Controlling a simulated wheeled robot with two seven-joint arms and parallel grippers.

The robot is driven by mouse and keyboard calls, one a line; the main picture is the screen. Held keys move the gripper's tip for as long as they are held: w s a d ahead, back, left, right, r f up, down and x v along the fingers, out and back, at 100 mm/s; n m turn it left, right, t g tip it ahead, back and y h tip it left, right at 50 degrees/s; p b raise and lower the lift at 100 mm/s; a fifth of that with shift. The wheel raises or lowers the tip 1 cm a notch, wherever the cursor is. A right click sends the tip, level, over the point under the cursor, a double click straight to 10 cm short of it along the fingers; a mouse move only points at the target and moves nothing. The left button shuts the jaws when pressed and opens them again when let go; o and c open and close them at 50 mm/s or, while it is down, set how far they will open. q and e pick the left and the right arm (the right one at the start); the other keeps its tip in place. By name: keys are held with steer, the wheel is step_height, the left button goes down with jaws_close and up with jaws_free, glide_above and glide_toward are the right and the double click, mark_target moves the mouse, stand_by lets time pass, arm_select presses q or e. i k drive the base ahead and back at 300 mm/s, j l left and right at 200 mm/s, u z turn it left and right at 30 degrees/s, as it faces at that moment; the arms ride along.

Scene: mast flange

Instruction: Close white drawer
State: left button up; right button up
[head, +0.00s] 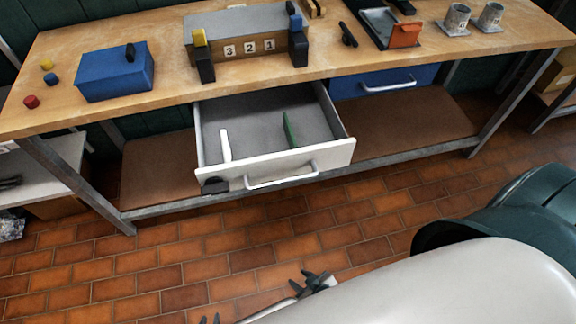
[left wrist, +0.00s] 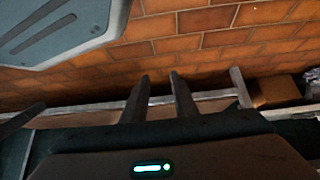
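The white drawer (head: 318,156) is pulled out from under the bench, its front facing me with a grey bar handle (head: 283,180).
A blue drawer (head: 385,82) right of the white one is shut. The wooden bench top (head: 170,37) carries a blue box (head: 115,72), a grey-topped block holder (head: 245,31), a tray and two cups (head: 457,19). Brick floor (head: 150,272) before the bench is clear.

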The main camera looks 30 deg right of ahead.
mark_target(263, 157)
steer(key=i+z, duration=0.25)
steer(key=z, duration=0.2)
steer(key=i+z, duration=0.2)
steer(key=z, duration=0.25)
